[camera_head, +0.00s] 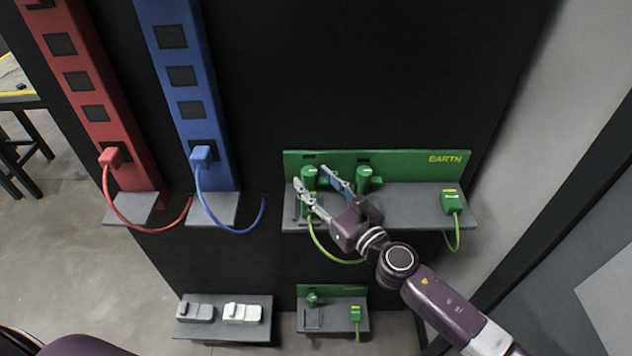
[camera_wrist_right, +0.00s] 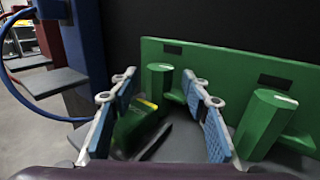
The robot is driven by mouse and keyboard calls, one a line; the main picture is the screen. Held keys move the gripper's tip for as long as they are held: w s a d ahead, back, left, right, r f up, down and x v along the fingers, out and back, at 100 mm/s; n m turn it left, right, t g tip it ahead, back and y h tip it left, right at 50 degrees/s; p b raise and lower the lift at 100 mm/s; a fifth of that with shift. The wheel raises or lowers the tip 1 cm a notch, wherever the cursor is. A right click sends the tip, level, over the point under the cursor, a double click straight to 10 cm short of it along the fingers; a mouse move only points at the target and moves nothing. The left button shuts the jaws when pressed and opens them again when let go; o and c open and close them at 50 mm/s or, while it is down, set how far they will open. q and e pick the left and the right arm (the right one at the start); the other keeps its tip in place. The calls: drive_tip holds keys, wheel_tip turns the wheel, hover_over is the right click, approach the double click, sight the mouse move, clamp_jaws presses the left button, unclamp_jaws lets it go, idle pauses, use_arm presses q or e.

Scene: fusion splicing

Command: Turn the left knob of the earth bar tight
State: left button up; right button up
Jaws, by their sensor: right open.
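The green earth bar (camera_head: 447,160) is mounted on the dark panel above a grey shelf. Its left knob (camera_head: 309,172) is a green upright post; in the right wrist view the left knob (camera_wrist_right: 159,78) shows between my fingertips and beyond them. The right knob (camera_head: 364,176) stands to its right; in the wrist view the right knob (camera_wrist_right: 264,124) is outside my right-hand finger. My right gripper (camera_head: 311,178) is open, with blue-padded fingers around the left knob's line; contact cannot be told. A green clamp (camera_wrist_right: 137,122) lies low between the fingers. My left gripper is not in view.
A second green clamp (camera_head: 450,202) sits at the grey shelf's (camera_head: 415,212) right end. Red (camera_head: 90,75) and blue (camera_head: 185,75) bars with plugs and cables are at left.

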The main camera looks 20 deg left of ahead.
drive_tip(key=c, duration=1.2)
drive_tip(key=shift+o, duration=0.2)
drive_tip(key=shift+s+a+r+m+t+h+p, duration=0.15)
drive_tip(key=shift+m+t+h+p, duration=0.45)
drive_tip(key=shift+t+p, duration=0.15)
drive_tip(key=shift+s+a+m+t+h+p, duration=0.15)
drive_tip(key=shift+m+t+h+p, duration=0.35)
drive_tip(key=shift+m+t+h, duration=0.3)
drive_tip(key=shift+a+m+t+h, duration=0.15)
drive_tip(key=shift+m+t+h, duration=0.2)
drive_tip(key=shift+m+h, duration=0.4)
drive_tip(key=shift+s+a+m+t+h, duration=0.15)
drive_tip(key=shift+m+t+h, duration=0.65)
drive_tip(key=shift+h, duration=1.05)
